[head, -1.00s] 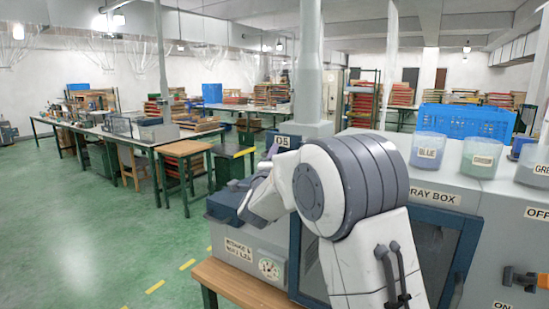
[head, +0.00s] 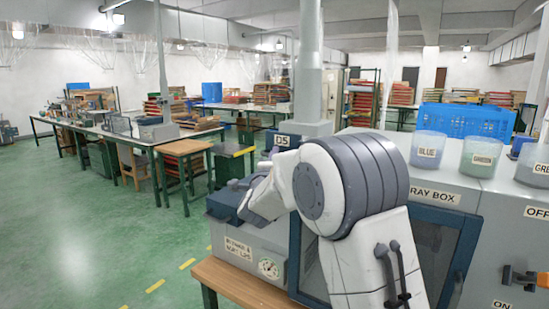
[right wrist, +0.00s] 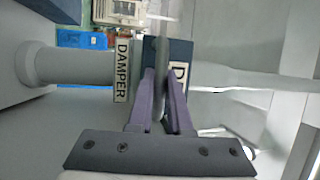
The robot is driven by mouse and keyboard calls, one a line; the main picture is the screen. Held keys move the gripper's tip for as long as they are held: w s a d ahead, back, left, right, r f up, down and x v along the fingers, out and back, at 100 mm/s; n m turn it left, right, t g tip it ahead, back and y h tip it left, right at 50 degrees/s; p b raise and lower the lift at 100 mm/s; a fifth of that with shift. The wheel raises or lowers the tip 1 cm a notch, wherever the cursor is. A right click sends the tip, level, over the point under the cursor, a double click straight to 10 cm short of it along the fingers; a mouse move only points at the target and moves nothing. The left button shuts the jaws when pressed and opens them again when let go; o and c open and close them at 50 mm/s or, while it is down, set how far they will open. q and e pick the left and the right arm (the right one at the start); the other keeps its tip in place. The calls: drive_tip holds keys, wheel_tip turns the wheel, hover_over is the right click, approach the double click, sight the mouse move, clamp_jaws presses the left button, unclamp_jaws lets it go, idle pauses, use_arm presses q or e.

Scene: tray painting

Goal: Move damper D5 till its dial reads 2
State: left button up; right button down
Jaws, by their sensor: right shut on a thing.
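The damper D5 label (head: 282,140) is on the blue block at the foot of the grey duct (head: 309,90) in the head view. In the right wrist view, a DAMPER label (right wrist: 122,70) sits beside a dark blue block with a partly hidden label. My right gripper (right wrist: 160,88) has its purple fingers shut on a thin grey upright lever (right wrist: 161,58). In the head view my right arm hides most of this gripper and the lever. No dial reading for D5 can be made out. My left gripper is not in view.
A grey box with a small round gauge (head: 268,268) stands on a wooden table (head: 235,282). The spray box (head: 440,197) is to the right, with blue (head: 428,150) and green (head: 482,157) cups on top. Open green floor lies left.

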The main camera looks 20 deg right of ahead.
drive_tip(key=shift+d+f, duration=0.1)
idle(0.6)
drive_tip(key=shift+w+d+b, duration=0.85)
drive_tip(key=shift+w+d, duration=0.15)
drive_tip(key=shift+d, duration=0.2)
drive_tip(key=c, duration=0.8)
unclamp_jaws()
drive_tip(key=shift+c, duration=0.2)
